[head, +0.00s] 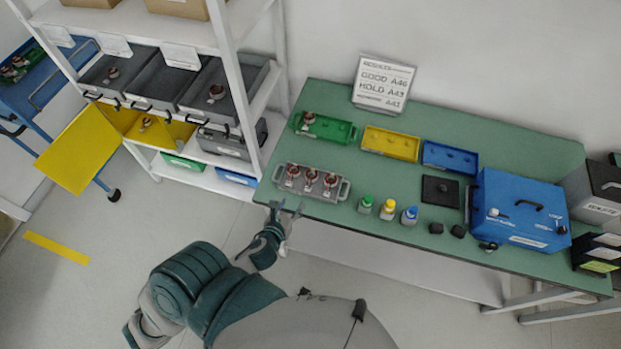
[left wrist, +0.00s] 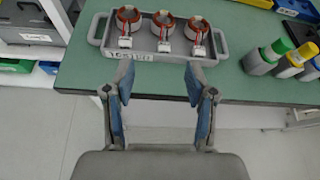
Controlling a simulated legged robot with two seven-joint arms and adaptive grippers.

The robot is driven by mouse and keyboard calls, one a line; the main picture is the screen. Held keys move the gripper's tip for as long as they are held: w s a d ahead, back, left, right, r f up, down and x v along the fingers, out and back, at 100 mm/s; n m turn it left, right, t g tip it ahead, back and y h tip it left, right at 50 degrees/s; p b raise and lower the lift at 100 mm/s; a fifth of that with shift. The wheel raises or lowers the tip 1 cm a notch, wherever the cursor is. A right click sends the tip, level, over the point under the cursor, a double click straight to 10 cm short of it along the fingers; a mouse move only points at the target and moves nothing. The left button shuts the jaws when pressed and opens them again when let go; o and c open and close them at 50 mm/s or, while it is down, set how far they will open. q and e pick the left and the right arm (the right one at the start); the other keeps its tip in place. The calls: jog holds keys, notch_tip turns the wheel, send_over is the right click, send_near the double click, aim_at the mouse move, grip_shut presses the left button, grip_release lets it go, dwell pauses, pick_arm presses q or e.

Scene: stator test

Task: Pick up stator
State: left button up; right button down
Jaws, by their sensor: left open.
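Three copper-wound stators stand in a row in a grey tray (head: 343,190) at the front left of the green table. In the head view they are the left stator (head: 292,172), the middle stator (head: 311,177) and the right stator (head: 330,181). In the left wrist view the left stator (left wrist: 128,18), middle stator (left wrist: 163,24) and right stator (left wrist: 196,29) lie beyond the fingertips. My left gripper (head: 284,209) is open and empty at the table's front edge, short of the tray; its two fingers show in the left wrist view (left wrist: 158,85). My right gripper is not in view.
A green tray (head: 335,130) with one stator, a yellow tray (head: 391,143) and a blue tray (head: 450,157) line the table's back. Several capped bottles (head: 388,209) stand right of the grey tray. Shelves with bins stand left.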

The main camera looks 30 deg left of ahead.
pick_arm(q)
jog(key=m, duration=0.1)
send_near(311, 180)
jog(key=shift+m, duration=0.4)
jog(key=w, duration=0.2)
jog(key=w+a+f, duration=0.2)
jog(key=w, duration=0.1)
jog(key=shift+w+a+f, duration=0.1)
jog(key=shift+w+a, duration=0.15)
jog(key=shift+w, duration=0.05)
jog(key=shift+w+d+f, duration=0.25)
jog(key=shift+w+d, duration=0.1)
jog(key=shift+w, duration=0.1)
jog(key=x, duration=0.3)
jog(key=shift+w+d+f, duration=0.25)
jog(key=shift+f, duration=0.05)
jog(key=shift+w+a+f, duration=0.15)
jog(key=shift+w, duration=0.15)
jog(key=shift+a+f, duration=0.1)
jog(key=shift+a, duration=0.25)
jog(key=shift+c, duration=0.7)
jog(key=c, duration=0.8)
jog(key=shift+o, duration=0.2)
jog(key=shift+d, duration=0.15)
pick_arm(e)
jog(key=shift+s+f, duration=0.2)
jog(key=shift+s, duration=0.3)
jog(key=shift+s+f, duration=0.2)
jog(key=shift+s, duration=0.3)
